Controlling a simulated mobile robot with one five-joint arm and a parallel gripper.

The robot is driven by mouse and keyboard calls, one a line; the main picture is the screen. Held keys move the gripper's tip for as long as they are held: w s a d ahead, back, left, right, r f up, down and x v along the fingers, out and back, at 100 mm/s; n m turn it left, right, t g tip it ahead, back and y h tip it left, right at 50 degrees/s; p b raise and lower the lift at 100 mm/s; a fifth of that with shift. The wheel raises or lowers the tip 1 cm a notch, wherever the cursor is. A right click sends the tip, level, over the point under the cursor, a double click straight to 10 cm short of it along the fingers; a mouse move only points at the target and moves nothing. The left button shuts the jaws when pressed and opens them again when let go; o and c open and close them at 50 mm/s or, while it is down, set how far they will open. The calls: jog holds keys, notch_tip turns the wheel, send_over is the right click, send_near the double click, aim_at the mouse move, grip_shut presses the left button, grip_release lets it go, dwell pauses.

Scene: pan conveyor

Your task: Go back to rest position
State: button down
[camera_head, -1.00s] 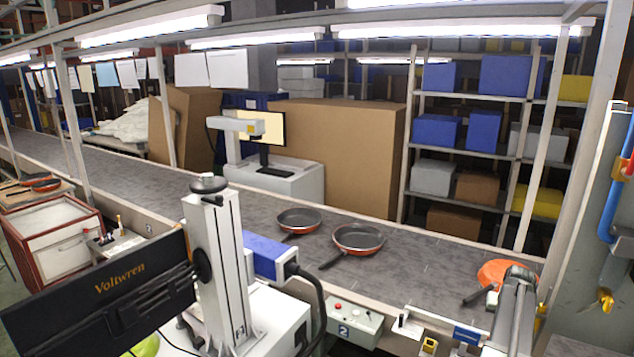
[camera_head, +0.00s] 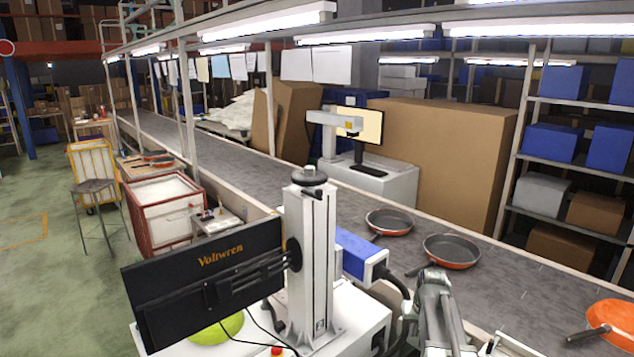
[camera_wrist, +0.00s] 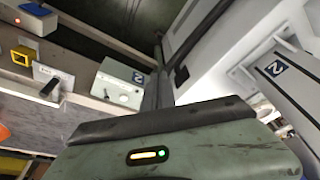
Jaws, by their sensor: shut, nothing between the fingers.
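My arm (camera_head: 438,318) rises from the bottom of the head view, in front of the conveyor's near edge and right of the blue marking unit (camera_head: 358,254). My gripper (camera_head: 432,283) is at its upper end, small and partly unclear, shut and empty. Two dark pans with orange rims, a left pan (camera_head: 389,221) and a right pan (camera_head: 450,251), lie on the conveyor (camera_head: 345,205). An orange pan (camera_head: 612,316) lies bottom-up at the right edge.
A black Voltwren monitor (camera_head: 205,285) and a white column (camera_head: 310,262) stand close on the left. Open green floor (camera_head: 45,250) lies far left.

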jog(key=s+a+n, duration=0.1)
jog(key=s+a, duration=0.1)
jog(key=a, duration=0.6)
jog(key=s+a+n, duration=0.1)
jog(key=s+a, duration=0.2)
jog(key=a, duration=0.4)
jog(key=s+a+g, duration=0.3)
jog(key=s+a, duration=0.2)
jog(key=s, duration=0.4)
jog(key=shift+s+f, duration=0.3)
jog(key=shift+f, duration=0.15)
